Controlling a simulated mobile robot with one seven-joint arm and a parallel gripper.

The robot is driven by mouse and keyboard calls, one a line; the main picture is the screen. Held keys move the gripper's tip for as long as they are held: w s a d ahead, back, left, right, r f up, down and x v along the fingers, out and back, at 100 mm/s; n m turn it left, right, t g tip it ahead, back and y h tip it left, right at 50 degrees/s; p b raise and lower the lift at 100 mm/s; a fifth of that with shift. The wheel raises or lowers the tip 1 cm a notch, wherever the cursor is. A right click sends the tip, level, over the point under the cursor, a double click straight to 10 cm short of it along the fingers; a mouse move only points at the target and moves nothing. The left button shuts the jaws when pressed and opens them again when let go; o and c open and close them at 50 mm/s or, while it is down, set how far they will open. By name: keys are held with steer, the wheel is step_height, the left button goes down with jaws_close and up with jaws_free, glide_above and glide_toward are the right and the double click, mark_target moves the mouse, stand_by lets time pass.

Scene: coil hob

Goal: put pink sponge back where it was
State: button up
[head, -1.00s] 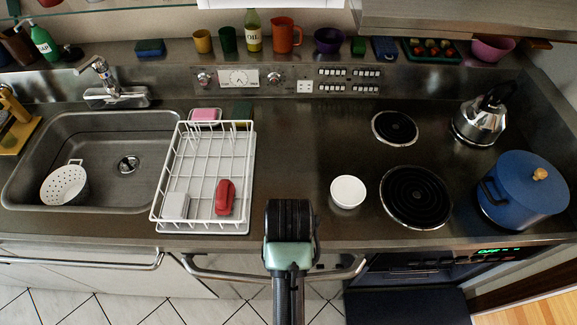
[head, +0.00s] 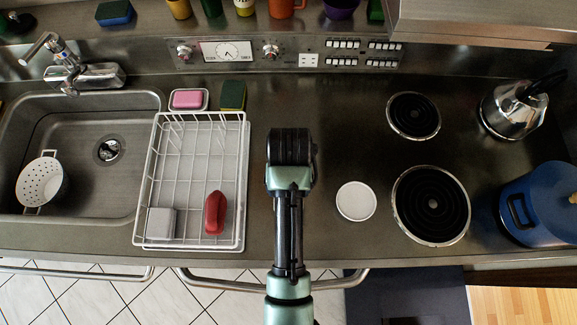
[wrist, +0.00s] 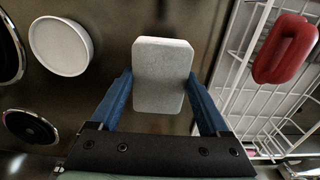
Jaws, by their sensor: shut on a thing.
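My gripper (head: 291,150) is above the counter just right of the dish rack, seen from above in the head view. In the wrist view my gripper (wrist: 160,90) has its blue fingers on both sides of a pale grey-white block (wrist: 163,62) and is shut on it. My own arm hides this block in the head view. No pink shows on its visible face. A pink block (head: 187,98), sponge or soap, lies in a small white dish (head: 176,107) behind the rack, away from my gripper.
The white wire rack (head: 190,160) holds a red object (head: 215,212) and a light grey block (head: 160,222). A green-and-yellow sponge (head: 233,95) stands behind it. A white round bowl (head: 356,201), coil burners (head: 431,205), kettle (head: 513,108) and blue pot (head: 540,205) are right. Counter behind my gripper is clear.

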steer(key=shift+f, duration=3.25)
